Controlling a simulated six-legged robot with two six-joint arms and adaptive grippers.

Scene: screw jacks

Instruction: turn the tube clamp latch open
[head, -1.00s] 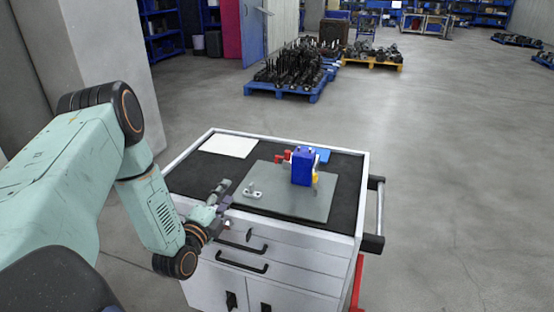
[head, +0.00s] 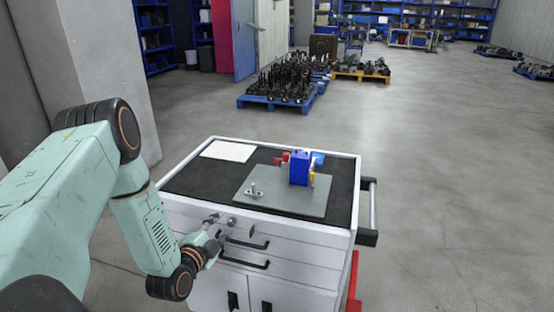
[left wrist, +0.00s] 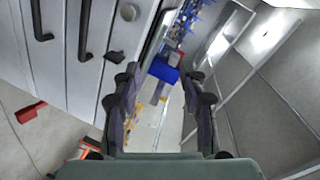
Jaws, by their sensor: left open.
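A small silver metal piece (head: 254,191), which looks like the tube clamp, sits on the left part of a grey plate (head: 300,203) on top of the cart. It is too small to tell how its latch stands. A blue block (head: 299,168) with red and yellow parts stands upright on the plate's far side. My left gripper (head: 221,229) is in front of the cart's drawer face, below the top edge and apart from the clamp. In the left wrist view my left gripper (left wrist: 162,95) is open, with nothing between its fingers. My right gripper is out of view.
The white cart has a dark mat (head: 190,185), a white sheet (head: 228,151) at the back left, drawer handles (head: 246,242) close to my left gripper, and a push bar (head: 371,208) on the right. Loaded pallets (head: 280,95) stand far behind. The floor right of the cart is clear.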

